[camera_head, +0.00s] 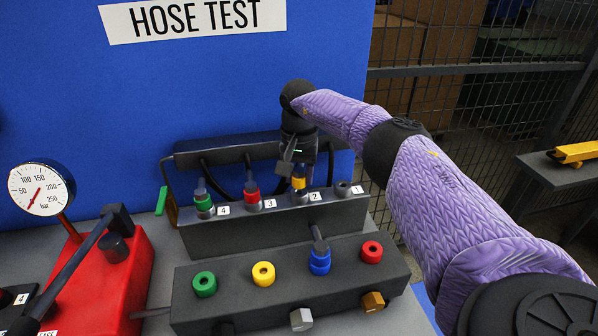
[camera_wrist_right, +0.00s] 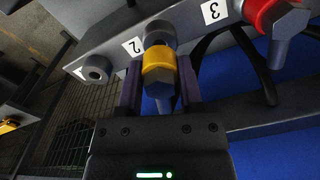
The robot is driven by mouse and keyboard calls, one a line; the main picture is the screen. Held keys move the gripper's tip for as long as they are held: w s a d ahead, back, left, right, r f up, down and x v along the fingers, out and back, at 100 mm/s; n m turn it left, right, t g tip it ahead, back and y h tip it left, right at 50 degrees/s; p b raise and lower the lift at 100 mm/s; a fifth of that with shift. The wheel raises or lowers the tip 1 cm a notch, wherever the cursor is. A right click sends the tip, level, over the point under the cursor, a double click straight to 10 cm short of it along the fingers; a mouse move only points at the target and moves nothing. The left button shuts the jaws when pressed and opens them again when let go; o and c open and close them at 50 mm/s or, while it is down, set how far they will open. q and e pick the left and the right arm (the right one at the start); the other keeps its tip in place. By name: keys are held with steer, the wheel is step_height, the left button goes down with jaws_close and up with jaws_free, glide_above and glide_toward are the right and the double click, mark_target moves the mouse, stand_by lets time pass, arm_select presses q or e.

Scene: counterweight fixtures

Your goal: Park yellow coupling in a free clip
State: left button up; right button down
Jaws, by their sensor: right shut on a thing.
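My right gripper (camera_head: 297,165) reaches down to the upper clip rail and is shut on the yellow coupling (camera_head: 299,183). In the right wrist view the fingers (camera_wrist_right: 160,92) flank the yellow coupling (camera_wrist_right: 158,66), whose end meets the grey clip marked 2 (camera_wrist_right: 159,33). I cannot tell how deep it sits. Clip 1 (camera_head: 343,188) is empty and also shows in the wrist view (camera_wrist_right: 97,68). A green coupling (camera_head: 203,203) stands in clip 4 and a red coupling (camera_head: 252,192) in clip 3. My left gripper is not in view.
The lower block (camera_head: 225,310) has green (camera_head: 204,284), yellow (camera_head: 263,274) and red (camera_head: 371,252) ports without hoses, and a blue coupling (camera_head: 320,262) on its port. A red pump (camera_head: 115,280) with gauge (camera_head: 42,187) stands left. A blue panel (camera_head: 220,90) rises behind.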

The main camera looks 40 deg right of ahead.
steer(key=shift+f, duration=0.35)
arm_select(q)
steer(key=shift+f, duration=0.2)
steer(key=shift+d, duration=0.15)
arm_select(e)
steer(key=shift+f+b, duration=0.55)
steer(key=shift+f, duration=0.15)
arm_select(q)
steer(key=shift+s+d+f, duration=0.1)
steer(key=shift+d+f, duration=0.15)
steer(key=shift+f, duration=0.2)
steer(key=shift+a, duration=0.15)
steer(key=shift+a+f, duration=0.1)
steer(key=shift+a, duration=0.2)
arm_select(e)
steer(key=shift+f, duration=0.15)
